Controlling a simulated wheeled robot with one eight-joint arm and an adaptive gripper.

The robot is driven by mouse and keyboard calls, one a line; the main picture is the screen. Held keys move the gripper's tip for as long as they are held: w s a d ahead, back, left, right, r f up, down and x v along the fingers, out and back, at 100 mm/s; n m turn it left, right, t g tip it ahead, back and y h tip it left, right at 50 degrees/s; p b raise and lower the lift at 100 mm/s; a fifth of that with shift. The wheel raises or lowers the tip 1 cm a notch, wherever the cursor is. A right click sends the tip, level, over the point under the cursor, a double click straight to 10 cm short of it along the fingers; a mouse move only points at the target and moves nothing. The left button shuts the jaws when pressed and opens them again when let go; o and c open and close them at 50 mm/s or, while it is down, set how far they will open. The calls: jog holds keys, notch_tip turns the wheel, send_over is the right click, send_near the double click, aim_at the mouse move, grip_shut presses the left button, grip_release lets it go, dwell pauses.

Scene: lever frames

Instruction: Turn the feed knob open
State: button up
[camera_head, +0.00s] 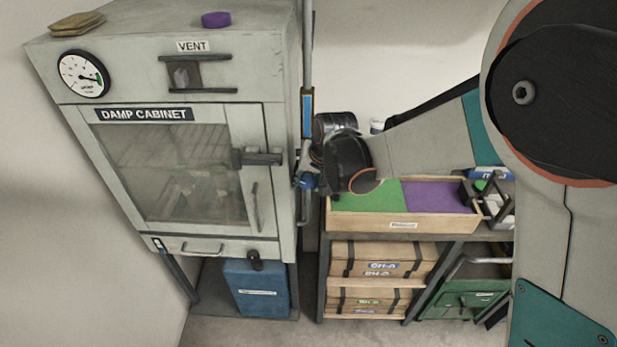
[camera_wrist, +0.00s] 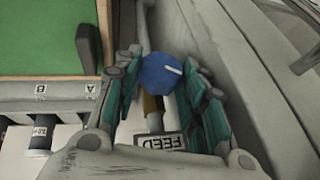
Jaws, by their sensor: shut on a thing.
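In the head view the blue knob (camera_head: 306,182) shows small at the vertical pipe, right of the damp cabinet. My gripper (camera_head: 303,168) is there too, partly hidden by my wrist.
The damp cabinet (camera_head: 150,235) stands close on the left, with a vent slide (camera_head: 186,75) and door latch (camera_head: 258,158). A vertical pipe (camera_head: 307,60) runs beside it. A wooden tray (camera_head: 350,219) with green and purple sections sits on the shelf at right.

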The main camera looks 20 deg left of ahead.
jog(key=o, duration=1.1)
jog(key=shift+c, duration=0.2)
jog(key=v, duration=0.8)
jog(key=shift+d, duration=0.1)
